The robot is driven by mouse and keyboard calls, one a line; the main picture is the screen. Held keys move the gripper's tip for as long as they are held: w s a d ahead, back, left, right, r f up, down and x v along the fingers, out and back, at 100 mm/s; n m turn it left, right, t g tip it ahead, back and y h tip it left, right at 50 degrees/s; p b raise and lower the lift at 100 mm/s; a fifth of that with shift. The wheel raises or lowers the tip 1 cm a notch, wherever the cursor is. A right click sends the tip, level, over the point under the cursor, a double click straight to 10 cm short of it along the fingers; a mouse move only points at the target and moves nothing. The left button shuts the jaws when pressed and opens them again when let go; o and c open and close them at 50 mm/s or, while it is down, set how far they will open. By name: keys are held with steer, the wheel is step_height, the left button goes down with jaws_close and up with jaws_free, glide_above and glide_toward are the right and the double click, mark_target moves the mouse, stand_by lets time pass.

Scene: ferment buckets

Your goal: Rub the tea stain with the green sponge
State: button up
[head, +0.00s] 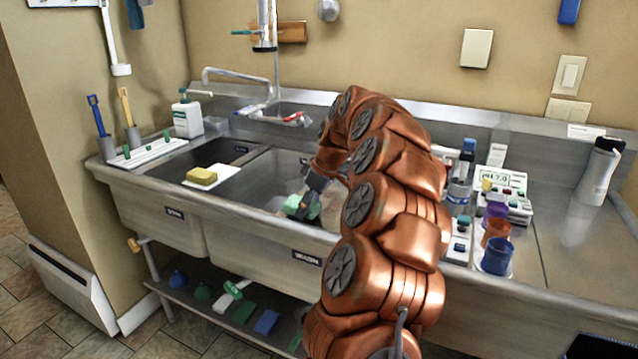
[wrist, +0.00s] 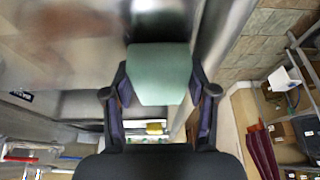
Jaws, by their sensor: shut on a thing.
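The green sponge (wrist: 160,74) is pinched between the two dark fingers of my gripper (wrist: 160,88) in the wrist view. In the head view, my gripper (head: 306,197) is inside the right sink basin, with the green sponge (head: 294,205) at its tip. A faint, blurred reddish-brown patch (wrist: 65,28) shows on the metal at the upper left of the wrist view; it may be the tea stain or a reflection. My arm hides part of the basin in the head view. I cannot tell whether the sponge touches the metal.
A yellow sponge (head: 207,173) lies on a white tray (head: 201,182) at the divider between basins. A faucet (head: 240,78) stands behind. Purple, orange and blue cups (head: 496,255) and a pH meter (head: 503,181) stand right of my arm. Several coloured items (head: 243,312) lie on the lower shelf.

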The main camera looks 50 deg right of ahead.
step_height(320, 180, up, 2)
steer(key=shift+r, duration=0.1)
steer(key=shift+d+r+p, duration=0.1)
steer(key=shift+r+p, duration=0.55)
steer(key=shift+r, duration=0.8)
steer(key=shift+r+p, duration=0.45)
steer(key=shift+r, duration=0.7)
